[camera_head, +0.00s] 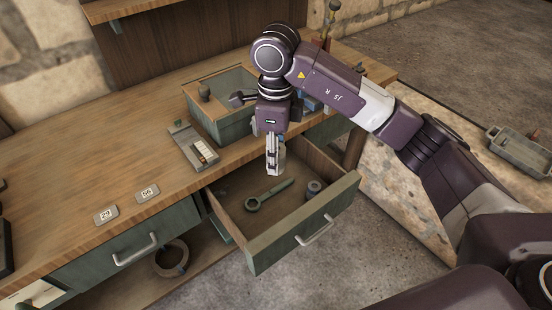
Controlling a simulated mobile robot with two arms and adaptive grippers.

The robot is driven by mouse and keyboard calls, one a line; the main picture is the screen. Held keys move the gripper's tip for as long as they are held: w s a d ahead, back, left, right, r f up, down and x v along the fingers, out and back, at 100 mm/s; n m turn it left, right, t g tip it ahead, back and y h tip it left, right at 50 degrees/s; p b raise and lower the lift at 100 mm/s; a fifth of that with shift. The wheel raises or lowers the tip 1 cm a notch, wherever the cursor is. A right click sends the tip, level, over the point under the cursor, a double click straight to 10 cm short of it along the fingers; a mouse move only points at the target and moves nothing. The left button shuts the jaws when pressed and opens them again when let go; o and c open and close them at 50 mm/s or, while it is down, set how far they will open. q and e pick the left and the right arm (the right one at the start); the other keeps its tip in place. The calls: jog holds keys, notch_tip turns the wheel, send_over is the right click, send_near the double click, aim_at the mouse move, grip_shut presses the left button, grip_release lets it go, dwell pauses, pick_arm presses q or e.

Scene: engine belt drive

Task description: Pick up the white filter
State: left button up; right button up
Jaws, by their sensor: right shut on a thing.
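My right gripper (272,158) hangs from the arm that comes in from the right. It points down above the back left part of the open drawer (262,240). It is shut on a small pale piece, which looks like the white filter (280,162). The fingers hide part of it, so its full shape cannot be told. It appears clear of the drawer floor. My left gripper is not in view.
A green open box (222,128) stands on the wooden bench (110,160) behind. A flat grey device (194,147) lies beside it. The bench's left part is mostly clear.

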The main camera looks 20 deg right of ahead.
notch_tip(320, 180, up, 6)
jog(key=p, duration=0.3)
jog(key=shift+f, duration=0.1)
dwell(0.4)
